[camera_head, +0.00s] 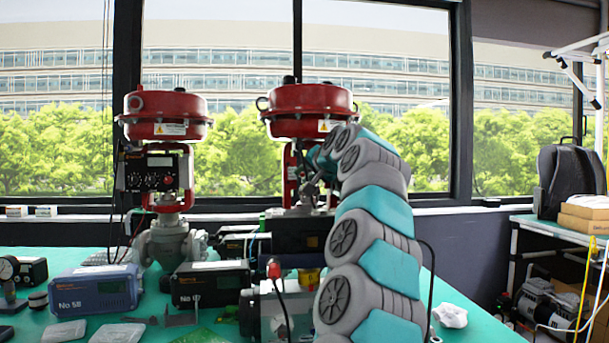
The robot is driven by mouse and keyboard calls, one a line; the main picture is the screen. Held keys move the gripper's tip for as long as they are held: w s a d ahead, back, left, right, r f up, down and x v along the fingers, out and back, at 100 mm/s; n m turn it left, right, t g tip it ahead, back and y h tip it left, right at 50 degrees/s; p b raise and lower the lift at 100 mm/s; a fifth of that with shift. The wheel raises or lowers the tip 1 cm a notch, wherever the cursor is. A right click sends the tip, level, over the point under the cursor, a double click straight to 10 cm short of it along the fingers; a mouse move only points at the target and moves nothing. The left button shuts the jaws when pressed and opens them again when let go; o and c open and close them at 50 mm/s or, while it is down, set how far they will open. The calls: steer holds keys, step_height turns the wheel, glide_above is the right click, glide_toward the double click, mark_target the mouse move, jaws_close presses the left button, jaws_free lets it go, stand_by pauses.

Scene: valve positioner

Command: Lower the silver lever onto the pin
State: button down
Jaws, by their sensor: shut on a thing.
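My arm reaches from the lower right up to the right-hand valve, which has a red actuator (290,127) on top. My gripper (309,187) is at this valve's yoke, below the red actuator, and is mostly hidden by my wrist. It is shut on a small grey part there, apparently the silver lever (304,196). The lever is too small and too covered to show its tilt. The pin cannot be made out, so the gap between lever and pin cannot be told.
A second red valve (165,130) with a black positioner (152,172) stands at the left. A blue box (95,290), a black box (210,284) and loose parts crowd the green table (60,258). A backpack (568,182) sits on a side bench at the right.

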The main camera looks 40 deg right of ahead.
steer(key=shift+r, duration=0.1)
stand_by(0.6)
steer(key=shift+s+d+r+m+t+p, duration=0.1)
steer(key=shift+r+m+t+p, duration=0.3)
steer(key=shift+r+m+p, duration=0.3)
steer(key=c, duration=0.9)
jaws_free()
steer(key=shift+o, duration=0.2)
steer(key=b+v, duration=0.1)
steer(key=v, duration=0.6)
steer(key=shift+s+b, duration=0.35)
